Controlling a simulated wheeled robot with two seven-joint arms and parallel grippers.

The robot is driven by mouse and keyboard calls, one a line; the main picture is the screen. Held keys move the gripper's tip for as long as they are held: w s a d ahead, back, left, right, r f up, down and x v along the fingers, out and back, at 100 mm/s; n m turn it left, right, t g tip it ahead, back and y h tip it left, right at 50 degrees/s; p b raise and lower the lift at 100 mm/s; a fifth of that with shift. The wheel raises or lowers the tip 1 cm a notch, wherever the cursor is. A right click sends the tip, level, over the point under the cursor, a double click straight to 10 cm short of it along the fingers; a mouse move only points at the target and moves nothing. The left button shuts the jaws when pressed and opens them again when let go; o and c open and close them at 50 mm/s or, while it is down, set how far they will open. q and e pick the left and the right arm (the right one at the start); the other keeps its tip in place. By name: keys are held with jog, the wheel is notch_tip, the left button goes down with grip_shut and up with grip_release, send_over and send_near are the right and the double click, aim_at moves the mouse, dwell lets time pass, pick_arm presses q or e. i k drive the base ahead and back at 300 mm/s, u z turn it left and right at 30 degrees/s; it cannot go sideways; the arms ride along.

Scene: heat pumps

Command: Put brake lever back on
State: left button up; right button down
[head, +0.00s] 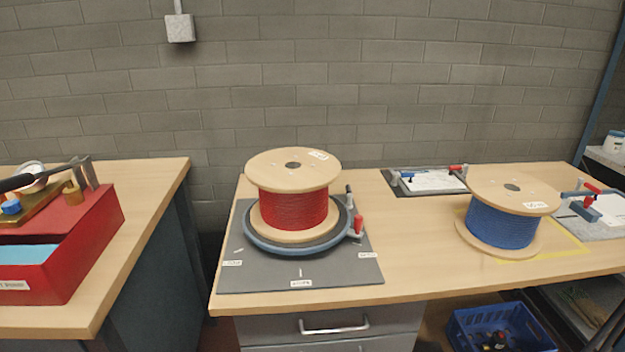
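A spool of red cable (293,210) with wooden flanges stands upright on a round turntable (262,246). The turntable sits on a dark grey base plate (240,275) with small white labels. At the turntable's right edge is a small grey fitting (351,212) with a black top and a red lever-like part (359,224). I cannot tell whether this red part is attached. Similar small red and blue parts lie by the white sheet at the back (430,181) and on the right board (602,207). Neither of my grippers can be made out.
A blue cable spool (502,226) stands on the bench (400,230) inside yellow marking. A red box (95,235) with tools is on the left table (160,185), across a gap. A blue crate (500,330) is below. The bench between the spools is clear.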

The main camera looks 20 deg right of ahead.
aim_at(350, 197)
jog(key=u, duration=3.25)
jog(key=k, duration=2.1)
jog(key=z, duration=1.25)
